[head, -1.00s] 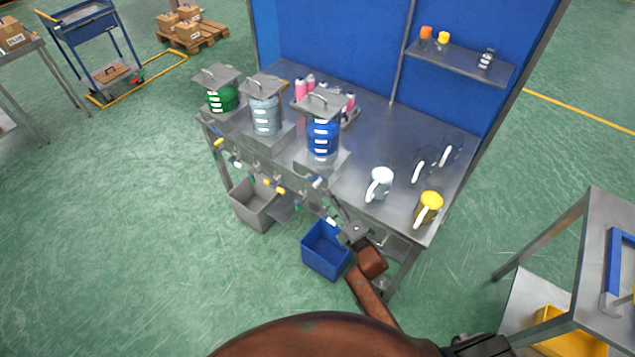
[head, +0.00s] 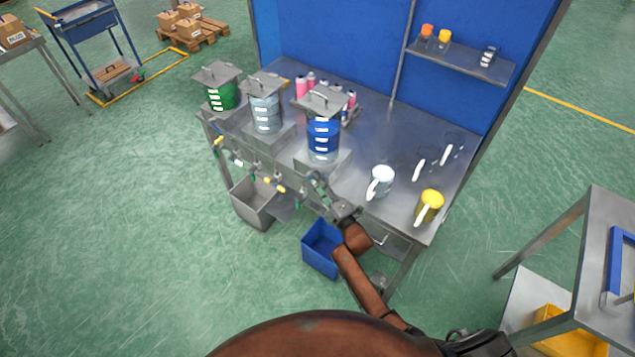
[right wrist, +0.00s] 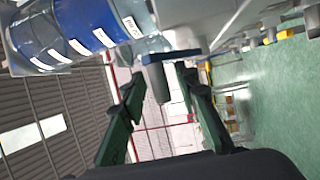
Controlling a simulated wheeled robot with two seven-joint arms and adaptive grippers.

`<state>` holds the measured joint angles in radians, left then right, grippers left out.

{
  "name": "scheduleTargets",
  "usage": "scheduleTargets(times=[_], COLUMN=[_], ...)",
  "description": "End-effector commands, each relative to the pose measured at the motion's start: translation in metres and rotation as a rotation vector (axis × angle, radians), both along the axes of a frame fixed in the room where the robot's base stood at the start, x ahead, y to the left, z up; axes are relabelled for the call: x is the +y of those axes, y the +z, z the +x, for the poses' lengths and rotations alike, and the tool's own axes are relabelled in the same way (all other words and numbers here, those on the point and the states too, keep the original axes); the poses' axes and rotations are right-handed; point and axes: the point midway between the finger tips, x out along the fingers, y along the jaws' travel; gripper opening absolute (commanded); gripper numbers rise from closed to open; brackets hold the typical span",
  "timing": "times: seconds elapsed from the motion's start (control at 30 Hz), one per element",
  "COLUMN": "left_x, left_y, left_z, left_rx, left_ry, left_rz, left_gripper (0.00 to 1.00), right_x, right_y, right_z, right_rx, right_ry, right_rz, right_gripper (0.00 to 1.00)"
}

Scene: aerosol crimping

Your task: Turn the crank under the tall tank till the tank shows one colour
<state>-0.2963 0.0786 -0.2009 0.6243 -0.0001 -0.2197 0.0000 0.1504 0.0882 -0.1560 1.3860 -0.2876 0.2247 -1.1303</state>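The tank with blue contents (head: 323,134) stands under a grey lid on a raised block at the table's front. In the right wrist view the tank (right wrist: 92,22) lies across the upper left, with blue and greyer parts and white labels. Below it are a blue bar (right wrist: 172,56) and a grey cylindrical piece (right wrist: 155,82), seemingly the crank. My right gripper (head: 317,182) is just below the tank's front. In the right wrist view its green fingers (right wrist: 162,78) are spread, with the grey piece between or just beyond them; contact cannot be told. My left gripper is not in view.
A green tank (head: 221,96) and a pale tank (head: 266,113) stand to the left. Taps hang along the table's front edge. A white-topped jug (head: 381,178) and a yellow jug (head: 430,203) stand at right. A blue bin (head: 319,255) and grey bin (head: 250,203) are below.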

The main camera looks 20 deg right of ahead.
Motion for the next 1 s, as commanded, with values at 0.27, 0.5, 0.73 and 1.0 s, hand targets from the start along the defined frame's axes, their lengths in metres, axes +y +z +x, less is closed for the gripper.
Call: scheduleTargets(times=[0.27, 0.5, 0.73, 1.0], left_x=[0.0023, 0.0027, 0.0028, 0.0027], left_y=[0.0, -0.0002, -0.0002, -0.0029], left_z=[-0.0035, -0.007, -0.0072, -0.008], left_rx=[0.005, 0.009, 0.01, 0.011], left_ry=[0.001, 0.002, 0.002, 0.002], left_rz=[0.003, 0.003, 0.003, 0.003], left_gripper=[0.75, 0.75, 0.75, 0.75], right_x=[-0.0001, -0.0001, 0.0, 0.002], right_y=[0.0, -0.0001, -0.0002, -0.0015], right_z=[-0.0002, -0.0003, -0.0003, 0.0002], right_rx=[0.0, 0.0, 0.0, -0.003], right_ry=[0.0, 0.0, 0.0, 0.003], right_rz=[0.0, 0.0, 0.0, 0.004], right_gripper=[0.08, 0.0, 0.0, 0.0])
